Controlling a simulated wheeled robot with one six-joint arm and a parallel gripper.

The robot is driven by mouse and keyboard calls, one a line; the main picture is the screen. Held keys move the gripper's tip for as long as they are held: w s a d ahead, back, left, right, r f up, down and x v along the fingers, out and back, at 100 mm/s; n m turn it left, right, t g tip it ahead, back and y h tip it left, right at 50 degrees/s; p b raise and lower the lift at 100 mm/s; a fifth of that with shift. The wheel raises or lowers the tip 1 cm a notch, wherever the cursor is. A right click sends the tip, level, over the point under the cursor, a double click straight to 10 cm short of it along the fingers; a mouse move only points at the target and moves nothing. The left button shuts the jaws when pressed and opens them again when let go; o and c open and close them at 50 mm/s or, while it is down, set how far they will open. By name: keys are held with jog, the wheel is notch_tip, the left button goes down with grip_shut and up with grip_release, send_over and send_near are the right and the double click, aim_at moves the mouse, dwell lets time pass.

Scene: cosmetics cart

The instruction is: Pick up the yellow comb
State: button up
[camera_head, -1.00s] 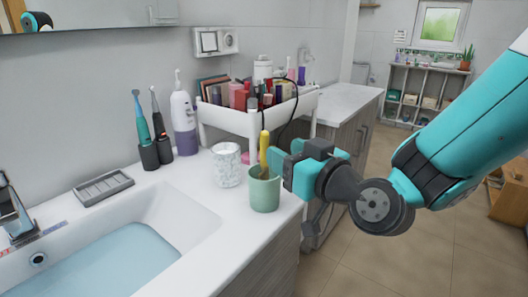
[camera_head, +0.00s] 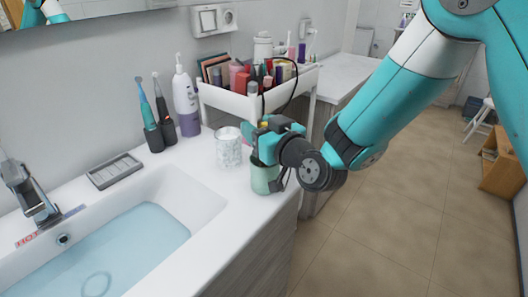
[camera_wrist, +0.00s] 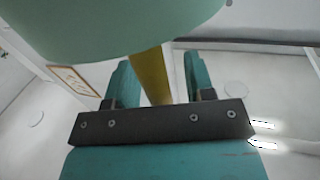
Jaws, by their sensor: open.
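The yellow comb stands in a green cup (camera_head: 264,178) on the counter beside the sink. In the head view only a small yellow bit of the comb (camera_head: 263,124) shows at my gripper (camera_head: 262,142), which hides most of it. In the wrist view the yellow comb (camera_wrist: 151,76) runs between the two teal fingers of my gripper (camera_wrist: 161,72), which is open around it. The green cup (camera_wrist: 110,25) fills the top of that view. The comb's lower part is hidden in the cup.
A white speckled jar (camera_head: 229,150) stands just left of the cup. Behind is a white cart (camera_head: 228,100) full of cosmetics. Electric toothbrushes (camera_head: 150,125) and a purple-white bottle (camera_head: 186,105) stand by the wall. The sink (camera_head: 195,195) lies left. The floor on the right is open.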

jog(key=shift+c, duration=0.5)
grip_shut()
